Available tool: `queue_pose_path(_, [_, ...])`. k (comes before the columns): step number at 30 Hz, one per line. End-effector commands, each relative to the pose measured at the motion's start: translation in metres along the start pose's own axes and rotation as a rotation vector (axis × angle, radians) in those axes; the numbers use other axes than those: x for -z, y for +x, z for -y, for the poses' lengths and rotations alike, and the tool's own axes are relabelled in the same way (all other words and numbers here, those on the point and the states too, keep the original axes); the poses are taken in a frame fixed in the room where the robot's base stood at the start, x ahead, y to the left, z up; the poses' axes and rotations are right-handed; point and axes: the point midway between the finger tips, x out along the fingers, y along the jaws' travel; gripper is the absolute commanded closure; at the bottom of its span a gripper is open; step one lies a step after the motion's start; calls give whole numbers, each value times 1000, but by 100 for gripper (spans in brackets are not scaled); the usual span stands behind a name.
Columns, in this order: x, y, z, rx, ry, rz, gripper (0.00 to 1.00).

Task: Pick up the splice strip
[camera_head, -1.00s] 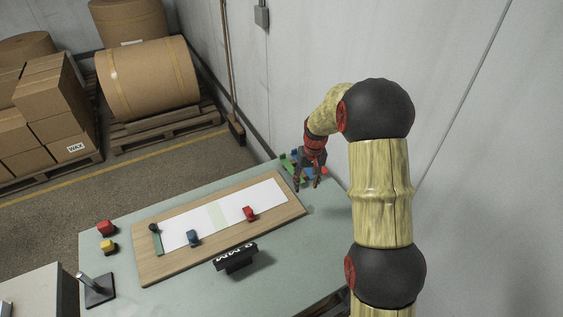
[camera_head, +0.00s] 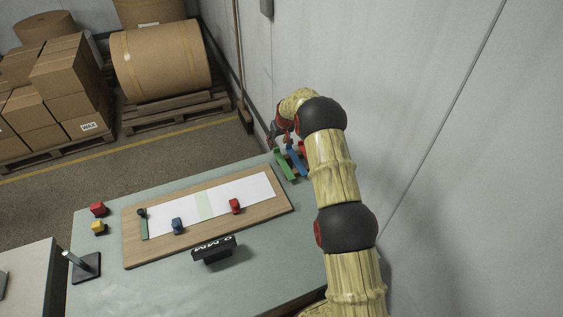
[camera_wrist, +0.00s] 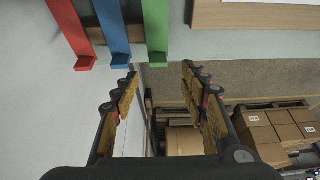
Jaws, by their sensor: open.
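Green (camera_head: 286,165), blue (camera_head: 296,162) and red (camera_head: 303,148) strips lie side by side at the table's far right corner. In the wrist view the red (camera_wrist: 72,25), blue (camera_wrist: 112,25) and green (camera_wrist: 156,22) strips show at the top left, each with an end tab. I cannot tell which is the splice strip. My gripper (camera_wrist: 160,74) is open and empty, its fingertips just off the blue and green tabs in the picture. In the head view my gripper (camera_head: 280,132) is small and partly hidden, at the strips' far end.
A black gauge (camera_head: 213,248) stands in front. The wall (camera_head: 420,130) is close on the right.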

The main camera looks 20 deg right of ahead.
Motion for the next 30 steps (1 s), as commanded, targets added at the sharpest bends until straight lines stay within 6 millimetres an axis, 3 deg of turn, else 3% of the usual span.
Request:
queue_pose_path(16, [-3, 52, -3, 0, 0, 1, 56])
queue_pose_path(26, [-3, 57, -3, 0, 1, 1, 56])
queue_pose_path(30, [-3, 57, -3, 0, 1, 1, 63])
